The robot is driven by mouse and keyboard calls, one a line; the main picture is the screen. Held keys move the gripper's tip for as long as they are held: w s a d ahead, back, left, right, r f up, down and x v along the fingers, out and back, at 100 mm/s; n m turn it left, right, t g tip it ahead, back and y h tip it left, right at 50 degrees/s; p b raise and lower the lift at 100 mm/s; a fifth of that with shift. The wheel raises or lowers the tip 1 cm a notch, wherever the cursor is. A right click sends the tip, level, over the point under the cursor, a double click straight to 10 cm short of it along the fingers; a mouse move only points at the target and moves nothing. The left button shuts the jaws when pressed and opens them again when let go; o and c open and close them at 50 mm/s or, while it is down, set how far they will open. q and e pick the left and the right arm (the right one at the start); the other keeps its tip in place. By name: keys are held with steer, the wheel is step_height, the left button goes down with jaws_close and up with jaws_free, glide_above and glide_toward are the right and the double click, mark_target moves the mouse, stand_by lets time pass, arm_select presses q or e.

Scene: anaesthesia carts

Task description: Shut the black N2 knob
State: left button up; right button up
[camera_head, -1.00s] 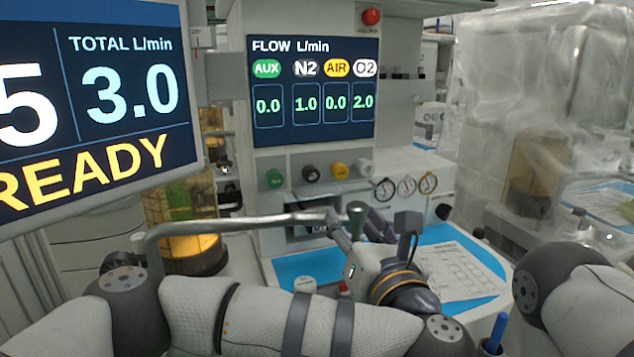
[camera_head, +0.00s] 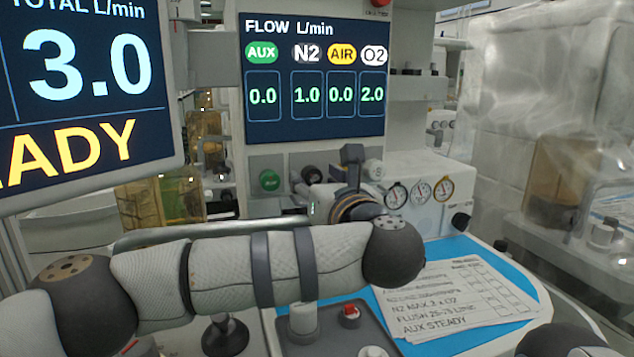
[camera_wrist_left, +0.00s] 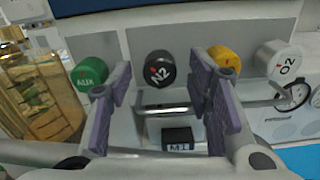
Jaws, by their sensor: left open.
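The black N2 knob (camera_head: 312,174) is on the panel below the flow display (camera_head: 315,85), between the green AUX knob (camera_head: 269,181) and the yellow AIR knob, which my wrist hides in the head view. The display reads N2 1.0, AUX 0.0, AIR 0.0 and O2 2.0. In the left wrist view the N2 knob (camera_wrist_left: 160,70) lies ahead, between the fingers of my open left gripper (camera_wrist_left: 160,88); nothing is held and I see no contact. The yellow AIR knob (camera_wrist_left: 226,60) is partly behind the right finger. My right gripper is out of view.
The white O2 knob (camera_wrist_left: 279,61) sits to the right, with round gauges (camera_head: 420,191) beyond it. A metal rail (camera_wrist_left: 170,108) runs below the knobs. A paper sheet (camera_head: 455,295) lies on the blue mat. A large screen (camera_head: 85,95) stands at the left.

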arm_select(q)
jaws_close()
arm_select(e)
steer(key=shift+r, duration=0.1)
arm_select(q)
steer(key=shift+r+m+p, duration=0.25)
steer(key=shift+m+p, duration=0.05)
steer(key=shift+m, duration=0.1)
steer(key=shift+r+m+p, duration=0.15)
steer(key=shift+m+p, duration=0.5)
steer(key=shift+m, duration=0.35)
steer(key=m+p, duration=0.1)
steer(key=m, duration=0.2)
steer(key=shift+f+m+p, duration=0.3)
steer(key=shift+m+p, duration=0.2)
steer(key=shift+m, duration=0.6)
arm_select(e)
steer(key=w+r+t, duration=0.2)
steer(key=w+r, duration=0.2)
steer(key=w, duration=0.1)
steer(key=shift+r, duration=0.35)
arm_select(q)
steer(key=shift+f, duration=0.1)
